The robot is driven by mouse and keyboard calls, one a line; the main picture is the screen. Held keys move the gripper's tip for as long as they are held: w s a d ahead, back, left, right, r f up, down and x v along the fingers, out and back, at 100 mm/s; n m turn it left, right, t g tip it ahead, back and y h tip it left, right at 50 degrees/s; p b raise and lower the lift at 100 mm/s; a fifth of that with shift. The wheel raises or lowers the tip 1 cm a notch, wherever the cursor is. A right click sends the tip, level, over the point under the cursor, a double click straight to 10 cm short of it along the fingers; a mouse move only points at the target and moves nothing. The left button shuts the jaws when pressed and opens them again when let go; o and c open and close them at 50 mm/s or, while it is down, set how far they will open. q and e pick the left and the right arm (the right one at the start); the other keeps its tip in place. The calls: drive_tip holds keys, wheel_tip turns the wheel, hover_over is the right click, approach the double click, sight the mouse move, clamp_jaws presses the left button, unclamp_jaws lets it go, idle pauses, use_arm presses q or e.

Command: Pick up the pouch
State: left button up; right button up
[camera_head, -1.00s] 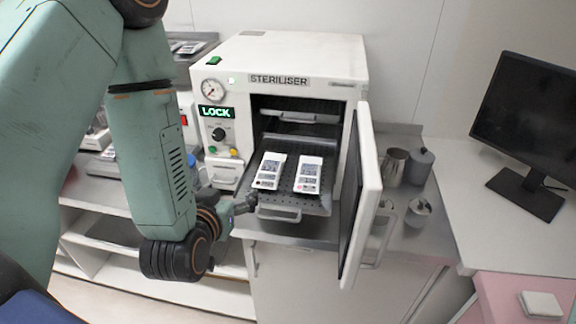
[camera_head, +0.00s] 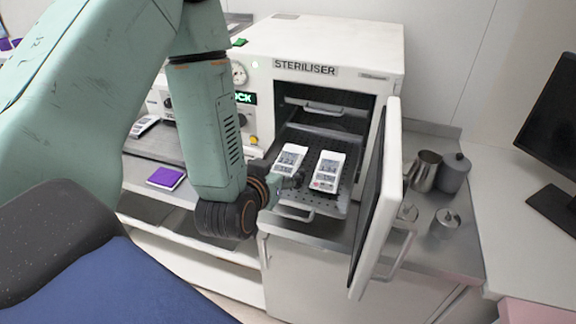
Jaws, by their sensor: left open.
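Two white pouches with dark printed labels lie side by side on the pulled-out perforated tray (camera_head: 345,207) of the steriliser (camera_head: 322,45). The left pouch (camera_head: 290,158) is nearer my gripper, and the right pouch (camera_head: 328,171) lies beside it. My left gripper (camera_head: 297,180) is open and small in view at the tray's front left. Its dark fingers are by the lower end of the left pouch and overlap it slightly; I cannot tell whether they touch. My left forearm hides part of the steriliser's control panel. My right gripper is not in view.
The steriliser's door (camera_head: 376,195) stands open to the right of the tray, close to it. Metal jugs (camera_head: 424,171) and canisters stand on the counter beyond the door. A purple item (camera_head: 166,178) lies on the left counter. A monitor (camera_head: 553,130) is at far right.

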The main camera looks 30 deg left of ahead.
sight(286, 164)
use_arm(q)
drive_tip(key=x, duration=0.4)
drive_tip(key=shift+w+d+f+p, duration=0.1)
drive_tip(key=shift+w+d+p, duration=0.05)
drive_tip(key=shift+d+p, duration=0.15)
drive_tip(key=shift+w+a+f, duration=0.1)
drive_tip(key=shift+w+a, duration=0.1)
drive_tip(key=shift+s, duration=0.3)
drive_tip(key=shift+w+d, duration=0.1)
drive_tip(key=shift+w, duration=0.05)
drive_tip(key=c, duration=0.3)
drive_tip(key=shift+w, duration=0.2)
drive_tip(key=shift+c, duration=1.4)
drive_tip(key=shift+s, duration=0.25)
drive_tip(key=c, duration=0.5)
drive_tip(key=shift+w, duration=0.1)
